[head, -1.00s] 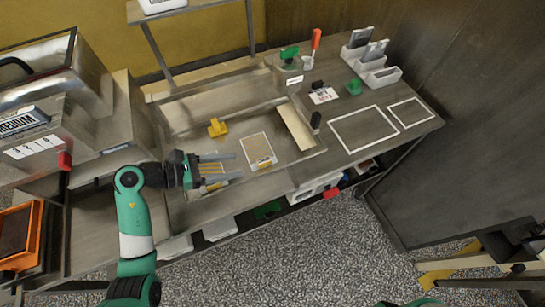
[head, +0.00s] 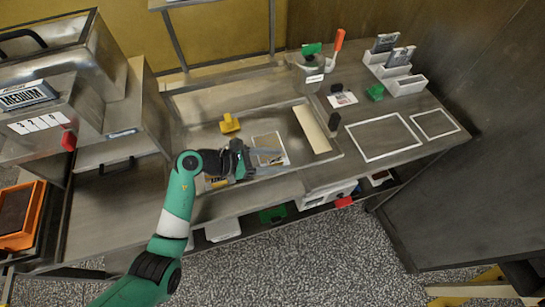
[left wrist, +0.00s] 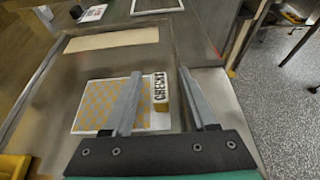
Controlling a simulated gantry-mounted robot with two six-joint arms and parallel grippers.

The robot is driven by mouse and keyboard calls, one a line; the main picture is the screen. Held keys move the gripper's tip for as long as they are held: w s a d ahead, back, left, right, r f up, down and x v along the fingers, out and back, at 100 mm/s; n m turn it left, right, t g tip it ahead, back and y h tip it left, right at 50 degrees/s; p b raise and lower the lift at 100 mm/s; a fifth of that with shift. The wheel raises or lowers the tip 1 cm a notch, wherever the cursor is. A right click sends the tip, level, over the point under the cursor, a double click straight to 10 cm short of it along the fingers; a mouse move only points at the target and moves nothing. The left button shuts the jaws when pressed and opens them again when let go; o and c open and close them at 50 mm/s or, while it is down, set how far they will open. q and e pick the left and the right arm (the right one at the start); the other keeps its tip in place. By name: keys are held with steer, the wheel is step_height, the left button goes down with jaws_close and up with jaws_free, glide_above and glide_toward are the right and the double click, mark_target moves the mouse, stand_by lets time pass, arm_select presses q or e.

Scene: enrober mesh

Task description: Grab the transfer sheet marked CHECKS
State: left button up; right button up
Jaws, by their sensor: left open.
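The transfer sheet marked CHECKS (left wrist: 98,100) lies flat in the left wrist view, a pale sheet with a yellow-orange pattern. Its white label block (left wrist: 160,92) reads CHECKS along the right edge. In the head view the sheet (head: 266,142) lies on the bench, partly hidden by my left gripper (head: 283,161). My left gripper is open and empty. In the left wrist view its fingers (left wrist: 159,74) show on either side of the label, the left one crossing over the sheet. I cannot tell the height above it. My right gripper is out of view.
A cream strip (head: 312,129) lies to the right, with a small black upright block (head: 334,121) beyond. White-outlined areas (head: 376,137) at the right are empty.

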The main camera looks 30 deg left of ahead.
arm_select(q)
steer(key=shift+w+d+f, duration=0.1)
steer(key=shift+w+d, duration=0.15)
jaws_close()
stand_by(0.3)
steer(key=shift+r+p, duration=0.4)
steer(key=shift+r, duration=0.25)
step_height(320, 180, up, 3)
steer(key=shift+s+p, duration=0.15)
steer(key=shift+p, duration=0.8)
steer(key=s+a+r+p, duration=0.1)
steer(key=s+r+p, duration=0.5)
steer(key=s, duration=0.7)
step_height(320, 180, up, 3)
steer(key=shift+s+f, duration=0.1)
steer(key=shift+s, duration=0.3)
